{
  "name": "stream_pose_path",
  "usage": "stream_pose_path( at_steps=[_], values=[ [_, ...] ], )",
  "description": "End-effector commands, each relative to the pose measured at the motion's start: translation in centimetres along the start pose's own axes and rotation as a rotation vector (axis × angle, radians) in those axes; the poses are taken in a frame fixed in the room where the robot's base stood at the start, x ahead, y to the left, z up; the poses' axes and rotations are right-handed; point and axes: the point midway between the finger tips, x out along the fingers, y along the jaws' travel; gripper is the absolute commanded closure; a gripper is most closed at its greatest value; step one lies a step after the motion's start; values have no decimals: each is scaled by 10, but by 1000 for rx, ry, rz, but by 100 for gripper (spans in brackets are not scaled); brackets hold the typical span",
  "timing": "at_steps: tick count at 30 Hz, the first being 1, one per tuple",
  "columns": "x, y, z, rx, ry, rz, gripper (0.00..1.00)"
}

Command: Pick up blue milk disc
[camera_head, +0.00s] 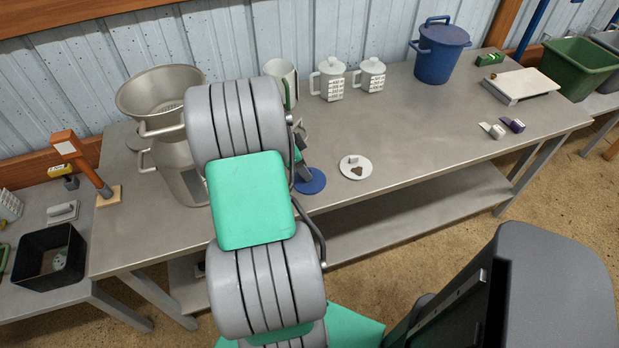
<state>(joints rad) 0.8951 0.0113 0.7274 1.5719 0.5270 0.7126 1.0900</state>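The blue milk disc (312,183) lies flat near the front edge of the grey metal table (420,140), just right of my arm. Its left side is partly covered by my arm. My gripper (305,172) reaches down over the disc, with its tip at or just above the disc's upper surface. I cannot tell whether it touches the disc. My arm hides most of the gripper, and the finger gap is too small to make out.
A white plate (366,164) with a brown piece lies right of the disc. White measuring jugs (329,82) and a blue lidded bucket (437,56) stand behind. A metal milk can (172,160) with a strainer stands left. The table's middle right is clear.

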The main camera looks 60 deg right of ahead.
Motion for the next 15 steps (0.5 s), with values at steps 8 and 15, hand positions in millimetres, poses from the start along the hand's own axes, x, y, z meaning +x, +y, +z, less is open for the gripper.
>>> stream_pose_path(
  at_steps=[8,15],
  values=[
    [0,0,0,-1,0,0,89],
    [0,0,0,-1,0,0,100]
  ],
)
